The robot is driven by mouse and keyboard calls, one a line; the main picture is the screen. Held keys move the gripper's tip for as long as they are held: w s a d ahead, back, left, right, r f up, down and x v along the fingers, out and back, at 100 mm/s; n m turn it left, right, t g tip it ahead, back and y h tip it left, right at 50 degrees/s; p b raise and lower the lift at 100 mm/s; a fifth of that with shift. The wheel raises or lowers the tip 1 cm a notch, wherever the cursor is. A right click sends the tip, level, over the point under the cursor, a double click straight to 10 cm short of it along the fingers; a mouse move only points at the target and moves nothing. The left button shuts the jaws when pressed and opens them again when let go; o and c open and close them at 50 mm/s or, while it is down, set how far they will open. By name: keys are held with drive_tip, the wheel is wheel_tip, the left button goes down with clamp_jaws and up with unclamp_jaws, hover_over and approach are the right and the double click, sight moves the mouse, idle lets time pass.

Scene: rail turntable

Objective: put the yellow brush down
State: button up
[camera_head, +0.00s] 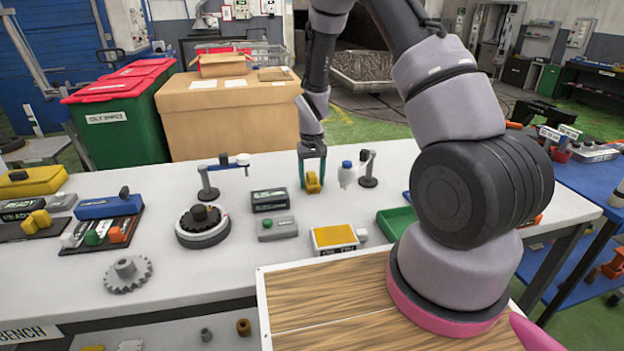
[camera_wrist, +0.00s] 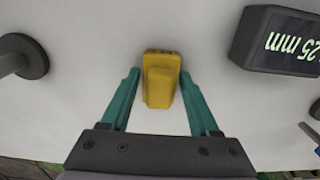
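The yellow brush (camera_head: 313,183) is at the back part of the white bench top, beside the blue-capped bottle. In the wrist view the yellow brush (camera_wrist: 160,80) lies between the two green fingers of my gripper (camera_wrist: 160,73). My gripper (camera_head: 313,172) points down at the bench with one finger on each side of the brush. The fingers are open, with narrow gaps beside the brush. The brush appears to rest on the bench top; its underside is hidden.
A white bottle with a blue cap (camera_head: 346,175) and a dark-based stand (camera_head: 369,170) are close on the right. A dark "25 mm" block (camera_head: 269,200) is on the left. A yellow-topped box (camera_head: 335,238) and green tray (camera_head: 396,222) are nearer.

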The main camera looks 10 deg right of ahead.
drive_tip(key=shift+o, duration=0.6)
wheel_tip(320, 180, up, 12)
drive_tip(key=r, duration=0.1)
wheel_tip(320, 180, up, 8)
drive_tip(key=r+m+t, duration=0.1)
hover_over(312, 174)
drive_tip(key=s+d, duration=0.2)
drive_tip(key=s+d+r+m+t+y, duration=0.1)
drive_tip(key=s+d+r+t, duration=0.1)
drive_tip(key=s+r, duration=0.7)
drive_tip(key=s+d+r+m+t+y, duration=0.1)
drive_tip(key=s+r+t, duration=0.3)
drive_tip(key=s+r, duration=0.6)
drive_tip(key=s+m, duration=0.1)
drive_tip(key=s, duration=0.3)
drive_tip(key=shift+d, duration=0.4)
